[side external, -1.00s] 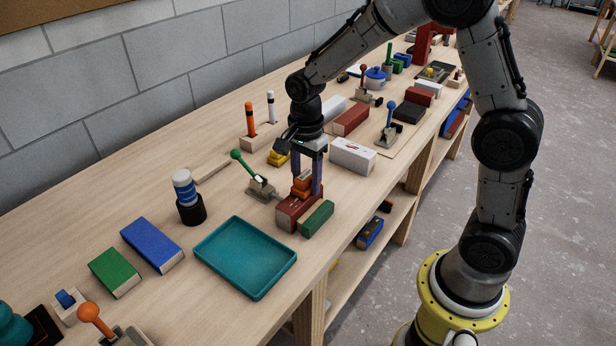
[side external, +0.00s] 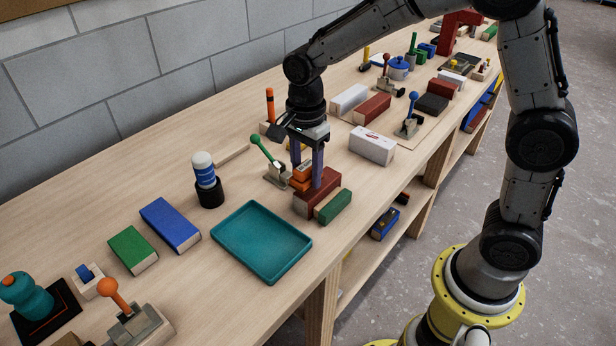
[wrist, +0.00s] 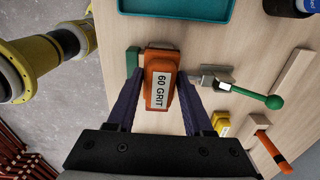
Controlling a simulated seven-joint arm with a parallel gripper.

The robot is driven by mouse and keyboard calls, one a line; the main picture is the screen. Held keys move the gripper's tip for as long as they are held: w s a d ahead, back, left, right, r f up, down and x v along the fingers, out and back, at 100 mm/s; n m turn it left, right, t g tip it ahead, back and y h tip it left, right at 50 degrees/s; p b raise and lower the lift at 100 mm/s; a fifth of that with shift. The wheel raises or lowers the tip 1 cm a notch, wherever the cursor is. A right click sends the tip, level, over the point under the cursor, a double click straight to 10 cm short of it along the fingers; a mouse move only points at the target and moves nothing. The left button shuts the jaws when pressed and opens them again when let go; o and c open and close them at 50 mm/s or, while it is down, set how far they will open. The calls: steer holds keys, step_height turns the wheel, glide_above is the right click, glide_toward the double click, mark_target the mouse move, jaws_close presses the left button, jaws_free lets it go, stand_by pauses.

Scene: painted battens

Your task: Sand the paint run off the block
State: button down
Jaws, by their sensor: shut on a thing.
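My gripper (side external: 307,182) is shut on an orange sanding block (side external: 301,173), one finger on each side. In the wrist view the sanding block (wrist: 159,80) carries a white label reading "60 GRIT". It sits on or just over the top of a dark red block (side external: 330,180), towards the end nearer the green-handled clamp; whether it touches cannot be told. The red block is mostly hidden in the wrist view. A small green block (side external: 335,206) lies against its front side. The paint run cannot be seen.
A green-handled clamp (side external: 277,174) stands close beside the red block. An empty teal tray (side external: 262,242) lies to the left. A white block (side external: 372,147) and a blue-handled clamp (side external: 410,122) stand to the right. The bench's front edge is near.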

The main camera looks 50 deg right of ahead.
steer(key=shift+r, duration=2.5)
